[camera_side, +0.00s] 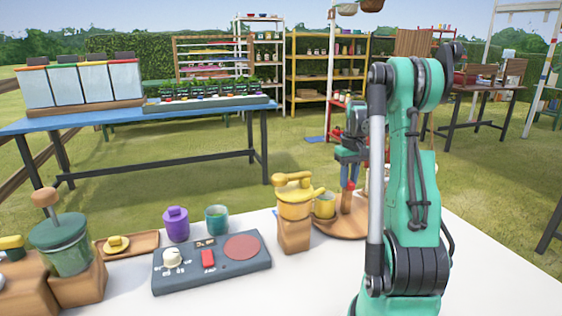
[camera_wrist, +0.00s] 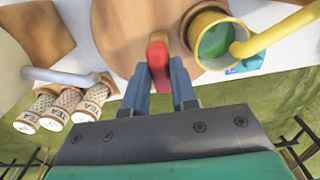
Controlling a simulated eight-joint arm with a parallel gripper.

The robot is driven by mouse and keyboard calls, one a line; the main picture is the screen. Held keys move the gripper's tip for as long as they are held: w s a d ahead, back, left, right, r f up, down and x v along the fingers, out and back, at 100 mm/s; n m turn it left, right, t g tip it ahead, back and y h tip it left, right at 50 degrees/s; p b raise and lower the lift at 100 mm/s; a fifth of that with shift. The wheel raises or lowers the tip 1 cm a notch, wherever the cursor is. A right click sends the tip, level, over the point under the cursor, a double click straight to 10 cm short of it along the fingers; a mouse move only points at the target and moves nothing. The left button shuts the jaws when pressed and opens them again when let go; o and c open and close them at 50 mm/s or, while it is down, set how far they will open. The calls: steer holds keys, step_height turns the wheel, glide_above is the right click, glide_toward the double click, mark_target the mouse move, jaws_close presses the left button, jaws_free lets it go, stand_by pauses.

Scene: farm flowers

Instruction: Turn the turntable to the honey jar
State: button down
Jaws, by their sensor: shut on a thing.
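The turntable is a round wooden disc (camera_side: 338,230) on the white table, partly hidden behind my arm. It also shows at the top of the wrist view (camera_wrist: 120,30). My gripper (camera_side: 348,184) is low over the disc, and its blue fingers (camera_wrist: 160,78) are shut on a red piece (camera_wrist: 158,52) at the disc, which looks like its handle. I cannot tell which vessel is the honey jar; no honey label is readable.
A yellow lidded pot (camera_side: 295,206) stands on a wooden block (camera_side: 294,236) left of the disc. A grey control panel (camera_side: 190,284), purple jar (camera_side: 176,226) and teal cup (camera_side: 217,221) are farther left. Several tea jars (camera_wrist: 60,110) show in the wrist view.

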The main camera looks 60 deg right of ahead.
steer(key=shift+n, duration=0.3)
steer(key=c, duration=0.7)
jaws_free()
steer(key=shift+r, duration=2.85)
steer(key=shift+w, duration=0.1)
